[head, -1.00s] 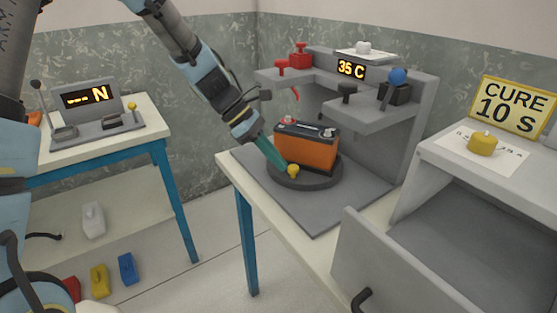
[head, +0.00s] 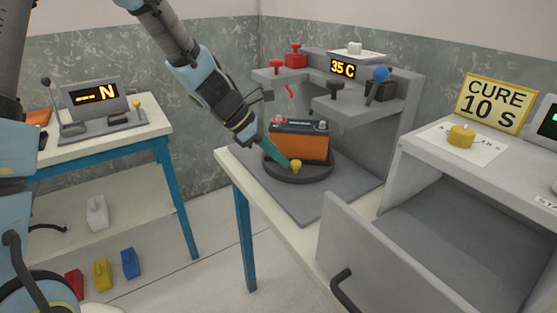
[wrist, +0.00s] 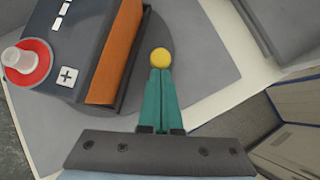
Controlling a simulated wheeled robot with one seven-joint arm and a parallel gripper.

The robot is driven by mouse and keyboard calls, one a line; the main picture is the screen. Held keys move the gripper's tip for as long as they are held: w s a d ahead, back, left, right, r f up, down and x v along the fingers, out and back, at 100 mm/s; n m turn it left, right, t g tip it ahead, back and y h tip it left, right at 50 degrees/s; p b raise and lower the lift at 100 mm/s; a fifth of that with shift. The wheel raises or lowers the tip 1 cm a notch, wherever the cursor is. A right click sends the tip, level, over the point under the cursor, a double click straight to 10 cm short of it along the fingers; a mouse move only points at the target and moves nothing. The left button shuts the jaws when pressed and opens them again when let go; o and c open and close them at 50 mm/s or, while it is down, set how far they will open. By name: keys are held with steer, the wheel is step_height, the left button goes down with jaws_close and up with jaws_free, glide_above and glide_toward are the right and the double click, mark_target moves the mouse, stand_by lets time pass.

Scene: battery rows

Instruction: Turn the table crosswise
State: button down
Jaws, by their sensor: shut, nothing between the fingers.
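The round dark turntable (head: 318,175) sits on the grey base plate of the machine. An orange and black battery (head: 298,145) stands on it, its long orange side facing me. A yellow knob (head: 295,166) rises from the turntable's near edge. My gripper (head: 284,160) is shut, its teal fingers slanting down to the knob. In the wrist view the fingertips (wrist: 161,76) lie against or just short of the yellow knob (wrist: 161,57); I cannot tell if they touch. The battery (wrist: 80,45) is left of the fingers there, with a red-ringed terminal.
The machine (head: 385,130) stands behind, with a 35 C display (head: 342,69), red handles and a blue-knobbed lever (head: 380,75). An open grey drawer (head: 365,255) juts out at the front right. A side table (head: 150,130) with a lever box stands left.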

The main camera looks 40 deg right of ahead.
mark_target(309, 172)
steer(key=shift+s+d+f+n+t+h+b, duration=0.1)
steer(key=shift+s+d+n+t+h+b, duration=0.2)
steer(key=shift+s+n+t+b, duration=0.35)
steer(key=shift+s+d+f+n+t+h+b, duration=0.1)
steer(key=shift+s+d+n+t+h+b, duration=0.15)
steer(key=shift+s+n+b, duration=0.4)
steer(key=shift+s+d+r+n+t+b, duration=0.1)
steer(key=shift+s+d+n+t+b, duration=0.25)
steer(key=shift+n+b, duration=0.35)
steer(key=shift+s+d+n+t+b, duration=0.2)
steer(key=shift+d+n+t+b, duration=0.15)
steer(key=shift+n+t+b, duration=0.25)
steer(key=shift+s+d+n+t+b, duration=0.3)
steer(key=shift+d+n, duration=0.1)
steer(key=shift+n, duration=0.2)
steer(key=shift+s+d+r, duration=0.1)
steer(key=shift+s+d, duration=0.05)
steer(key=shift+d, duration=0.15)
steer(key=shift+s+d, duration=0.1)
steer(key=shift+d, duration=0.05)
